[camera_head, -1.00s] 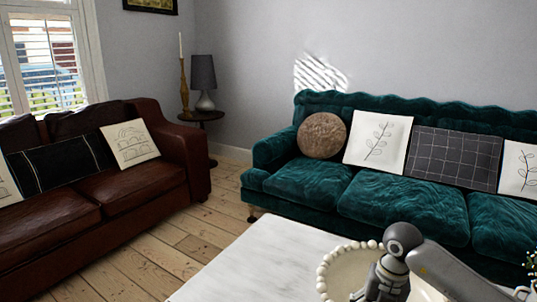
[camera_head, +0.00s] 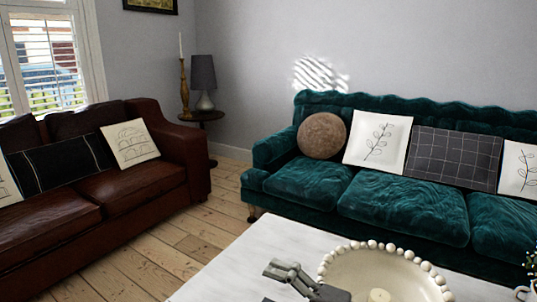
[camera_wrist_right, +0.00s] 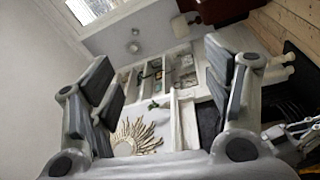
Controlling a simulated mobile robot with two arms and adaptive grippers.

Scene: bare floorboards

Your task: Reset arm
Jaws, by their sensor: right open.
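My right gripper (camera_head: 276,284) shows at the bottom of the head view, over the white table, with its arm leading down and right out of the frame. Its fingers are apart. The right wrist view shows the same gripper (camera_wrist_right: 165,85) with both fingers spread wide and nothing between them.
A white table (camera_head: 235,268) fills the bottom centre. A beaded cream bowl (camera_head: 400,268) with a candle (camera_head: 379,295) stands on it, right of the gripper. A teal sofa (camera_head: 400,210) and a brown sofa (camera_head: 130,187) stand beyond bare floorboards (camera_head: 190,235).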

